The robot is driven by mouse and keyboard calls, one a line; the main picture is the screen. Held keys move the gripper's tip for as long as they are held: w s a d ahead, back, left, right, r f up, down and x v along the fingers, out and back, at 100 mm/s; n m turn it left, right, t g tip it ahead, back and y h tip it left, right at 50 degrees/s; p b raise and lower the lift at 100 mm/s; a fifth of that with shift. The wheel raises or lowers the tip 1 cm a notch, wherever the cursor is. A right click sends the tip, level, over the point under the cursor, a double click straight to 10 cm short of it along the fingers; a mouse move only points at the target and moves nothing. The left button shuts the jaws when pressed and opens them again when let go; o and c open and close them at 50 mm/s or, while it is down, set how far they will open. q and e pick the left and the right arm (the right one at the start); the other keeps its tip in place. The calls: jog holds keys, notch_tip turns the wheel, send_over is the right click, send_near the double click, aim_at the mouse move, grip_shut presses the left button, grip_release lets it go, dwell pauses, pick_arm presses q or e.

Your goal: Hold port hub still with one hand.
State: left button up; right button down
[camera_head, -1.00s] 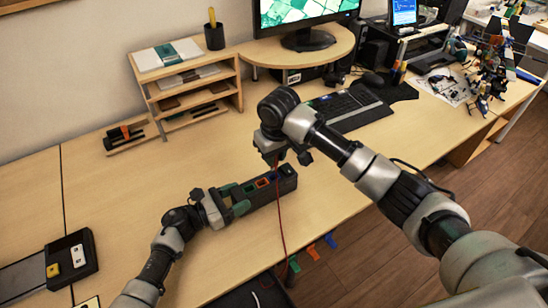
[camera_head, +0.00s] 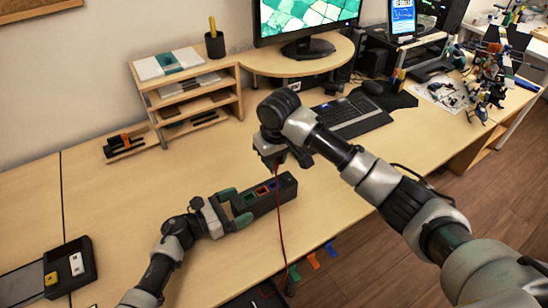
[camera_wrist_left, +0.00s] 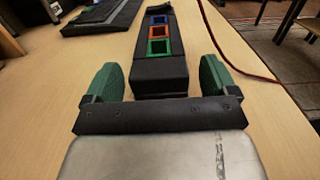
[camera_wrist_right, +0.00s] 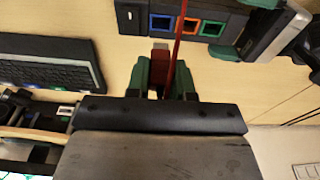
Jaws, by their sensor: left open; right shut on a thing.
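The port hub (camera_head: 287,186) is a long black box with blue, red-orange and green framed ports on top, lying on the desk. It also shows in the left wrist view (camera_wrist_left: 160,78) and the right wrist view (camera_wrist_right: 223,8). My left gripper (camera_head: 236,207) is open, its green fingers on either side of the hub's near end. In the left wrist view, gaps show between the fingers and the hub. My right gripper (camera_head: 280,163) is above the hub, shut on a red cable connector (camera_wrist_right: 157,75). The red cable (camera_head: 280,225) hangs down in front of the hub.
A keyboard (camera_head: 350,116) lies behind to the right, and a wooden shelf (camera_head: 190,100) stands at the back left. A black tray with yellow and white pieces (camera_head: 72,262) is at the left. Coloured tabs (camera_head: 313,261) show at the desk's front edge. Bare desk lies left of the hub.

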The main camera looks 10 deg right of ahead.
pick_arm(q)
jog(key=shift+a, duration=0.1)
jog(key=v, duration=1.1)
jog(key=shift+s+a, duration=0.1)
jog(key=shift+a, duration=0.3)
